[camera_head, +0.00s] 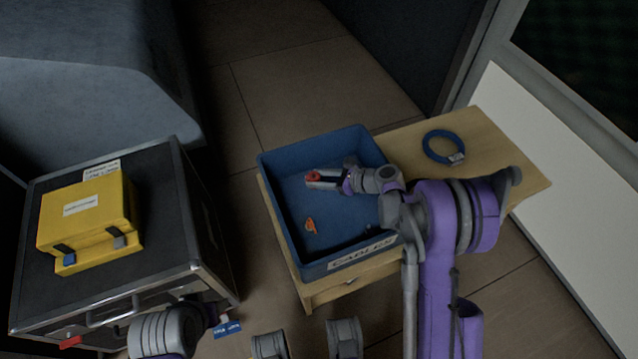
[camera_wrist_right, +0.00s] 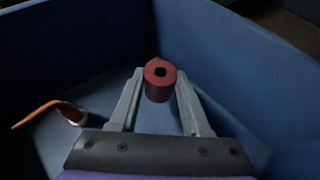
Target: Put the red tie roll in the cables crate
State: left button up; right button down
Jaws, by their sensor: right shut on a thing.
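The red tie roll (camera_head: 313,176) is between the fingertips of my right gripper (camera_head: 322,180), over the inside of the blue cables crate (camera_head: 268,172). In the right wrist view the red tie roll (camera_wrist_right: 160,82) is a short red cylinder with a dark hole, gripped by the two grey fingers of my right gripper (camera_wrist_right: 160,92). Blue crate walls (camera_wrist_right: 235,60) surround it there. I cannot tell whether the roll touches the crate floor. The crate has a "CABLES" label on its front. My left gripper cannot be made out; part of my left arm shows at the bottom left.
An orange item (camera_head: 310,225) lies in the crate and also shows in the wrist view (camera_wrist_right: 38,113). A blue cable coil (camera_head: 443,146) lies on the wooden table (camera_head: 513,170) right of the crate. A yellow case (camera_head: 88,216) sits on a black flight case (camera_head: 165,165) at left.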

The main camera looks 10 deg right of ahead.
notch_tip(320, 180, down, 2)
jog(key=shift+f, duration=0.1)
jog(key=shift+f+b, duration=0.5)
jog(key=shift+b, duration=0.3)
jog(key=shift+c, duration=1.8)
grip_release()
jog(key=shift+a, duration=0.1)
